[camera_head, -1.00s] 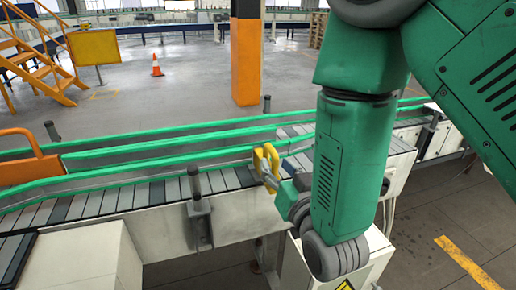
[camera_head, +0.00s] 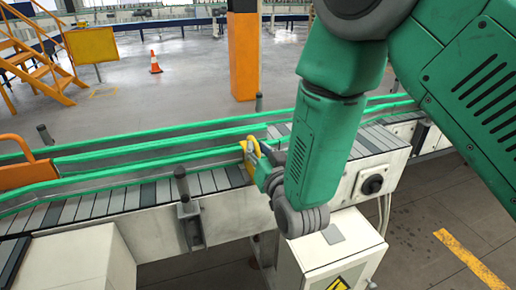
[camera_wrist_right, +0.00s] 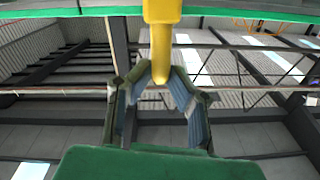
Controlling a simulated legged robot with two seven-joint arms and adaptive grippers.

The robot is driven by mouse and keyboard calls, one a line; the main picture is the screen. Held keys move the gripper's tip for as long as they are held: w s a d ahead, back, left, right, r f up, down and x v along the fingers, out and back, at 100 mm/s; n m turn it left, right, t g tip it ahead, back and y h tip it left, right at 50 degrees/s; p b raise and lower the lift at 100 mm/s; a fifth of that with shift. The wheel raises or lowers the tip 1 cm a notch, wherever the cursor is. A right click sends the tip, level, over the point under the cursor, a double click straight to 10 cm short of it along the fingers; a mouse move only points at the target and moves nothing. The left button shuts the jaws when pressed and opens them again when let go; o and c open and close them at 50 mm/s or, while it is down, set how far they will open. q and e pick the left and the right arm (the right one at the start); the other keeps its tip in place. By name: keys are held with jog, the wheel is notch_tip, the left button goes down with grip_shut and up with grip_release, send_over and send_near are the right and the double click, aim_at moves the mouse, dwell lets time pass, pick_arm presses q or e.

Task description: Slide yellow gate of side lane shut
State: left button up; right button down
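The yellow gate (camera_head: 252,157) stands at the near green rail of the conveyor, close to the right end of the slatted lane in the head view. My right gripper (camera_head: 267,173) comes in from the right and reaches its handle; my arm hides part of this spot. In the right wrist view, the yellow handle (camera_wrist_right: 161,40) comes down between the fingertips of the gripper (camera_wrist_right: 161,72). Both fingertips lean in against its sides, so the gripper appears shut on it. My left gripper is not in view.
The slatted conveyor (camera_head: 110,204) runs along green rails (camera_head: 150,146). A short dark post (camera_head: 182,186) stands at its near edge. An orange handle (camera_head: 25,165) is at far left. A white cabinet (camera_head: 330,255) and a black knob (camera_head: 372,185) are by my right arm.

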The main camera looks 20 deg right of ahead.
aim_at(250, 137)
jog(key=w, duration=0.1)
jog(key=w+b, duration=0.1)
jog(key=w, duration=0.2)
jog(key=shift+w+a+r+b, duration=0.15)
jog(key=shift+w+r+b, duration=0.05)
jog(key=shift+r+b, duration=0.2)
jog(key=shift+w+r, duration=0.15)
jog(key=shift+w, duration=0.15)
jog(key=shift+w+d, duration=0.2)
jog(key=shift+d, duration=0.05)
jog(key=shift+w, duration=0.25)
jog(key=c, duration=1.8)
grip_release()
jog(key=shift+w+a, duration=0.15)
jog(key=shift+o, duration=1.3)
jog(key=shift+w+a+f, duration=0.15)
jog(key=shift+w+f, duration=0.15)
jog(key=shift+f, duration=0.05)
jog(key=shift+w+f, duration=0.3)
jog(key=shift+w, duration=0.05)
jog(key=shift+s+r, duration=0.2)
jog(key=shift+s, duration=0.4)
jog(key=s, duration=1)
jog(key=shift+s+f, duration=0.2)
jog(key=shift+s, duration=0.2)
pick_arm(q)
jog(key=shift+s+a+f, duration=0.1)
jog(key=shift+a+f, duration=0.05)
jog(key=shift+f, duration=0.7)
